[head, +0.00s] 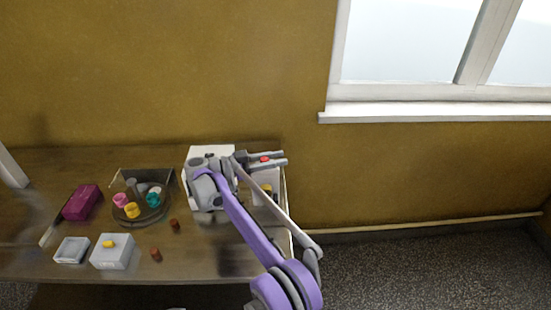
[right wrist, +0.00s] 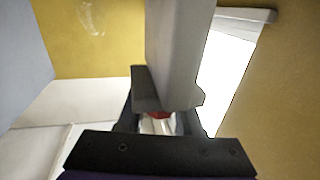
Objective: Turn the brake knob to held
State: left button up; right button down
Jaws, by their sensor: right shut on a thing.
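My right gripper (head: 264,159) is at the back right of the table, with its two grey fingers pointing right. It is shut on a small red-topped part (head: 265,158), which may be the brake knob. The red part also shows between the dark fingers in the right wrist view (right wrist: 158,115), with a pale metallic piece below it. A white machine housing (head: 196,152) stands behind and left of the gripper, partly hidden by my right arm. Any knob marking or pointer is too small or hidden to read. My left gripper is not in view.
The brown table (head: 205,262) carries a dark round tray (head: 152,214) with coloured pieces, a magenta block (head: 82,202), a pale square dish (head: 71,250) and a white box (head: 112,257) with a yellow top piece. The front right tabletop is clear.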

jog(key=c, duration=0.6)
grip_release()
jog(key=p, duration=0.3)
send_near(260, 161)
jog(key=x, duration=0.2)
jog(key=w+x, duration=0.1)
jog(key=x, duration=0.2)
jog(key=shift+f, duration=0.15)
jog(key=shift+s+a, duration=0.45)
jog(key=shift+s, duration=0.15)
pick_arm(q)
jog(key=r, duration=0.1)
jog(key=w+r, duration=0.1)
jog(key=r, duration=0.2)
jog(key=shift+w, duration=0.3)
pick_arm(e)
jog(key=shift+a, duration=0.1)
